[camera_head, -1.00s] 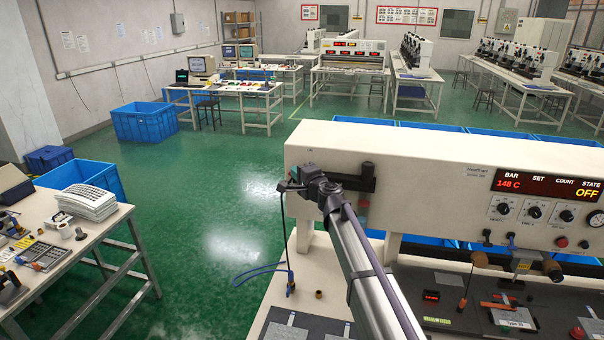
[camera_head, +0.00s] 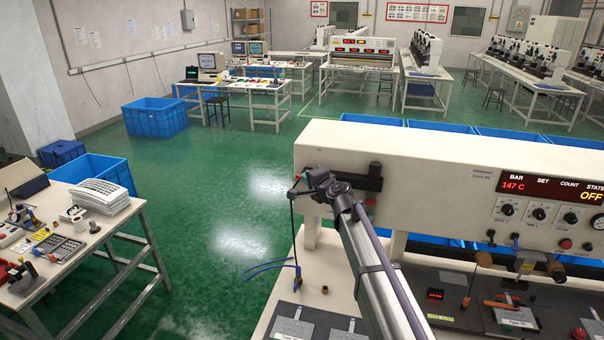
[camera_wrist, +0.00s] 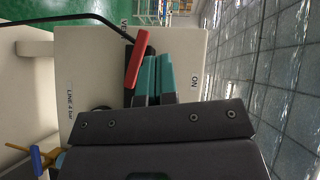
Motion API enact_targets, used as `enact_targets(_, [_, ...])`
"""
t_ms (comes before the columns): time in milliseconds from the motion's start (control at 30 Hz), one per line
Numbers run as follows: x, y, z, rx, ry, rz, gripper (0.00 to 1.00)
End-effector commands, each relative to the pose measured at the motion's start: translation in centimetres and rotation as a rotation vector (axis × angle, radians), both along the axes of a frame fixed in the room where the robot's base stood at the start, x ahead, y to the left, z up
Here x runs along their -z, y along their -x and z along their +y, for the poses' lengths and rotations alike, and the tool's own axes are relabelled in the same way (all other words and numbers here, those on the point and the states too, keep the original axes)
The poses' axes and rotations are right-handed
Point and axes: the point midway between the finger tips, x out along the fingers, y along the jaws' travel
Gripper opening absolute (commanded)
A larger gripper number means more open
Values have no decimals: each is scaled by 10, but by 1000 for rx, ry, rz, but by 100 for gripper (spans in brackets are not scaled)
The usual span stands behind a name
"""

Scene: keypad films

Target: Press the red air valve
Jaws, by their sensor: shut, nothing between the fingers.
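The red air valve shows in the wrist view as a red lever (camera_wrist: 137,60) on the cream end panel (camera_wrist: 80,75) of the machine. In the head view my gripper is at the machine's left end, where a small red spot (camera_head: 297,178) shows, and the fingers are mostly hidden by my wrist.
A black cable (camera_wrist: 60,20) curves across the panel in the wrist view. In the head view the machine's long cream housing (camera_head: 430,185) runs to the right, with its readout (camera_head: 550,187). A worktable (camera_head: 100,240) stands at left, with open green floor (camera_head: 230,190) between.

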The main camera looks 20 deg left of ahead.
Motion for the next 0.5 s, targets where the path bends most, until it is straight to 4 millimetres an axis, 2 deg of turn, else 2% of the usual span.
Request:
enact_targets(33, [-4, 12, -10, 0, -1, 1, 0])
enact_targets(200, [-9, 36, -34, -1, 1, -1, 0])
enact_targets(333, [-10, 44, -43, -2, 1, 0, 0])
enact_targets(500, [-10, 44, -44, -2, 1, 0, 0])
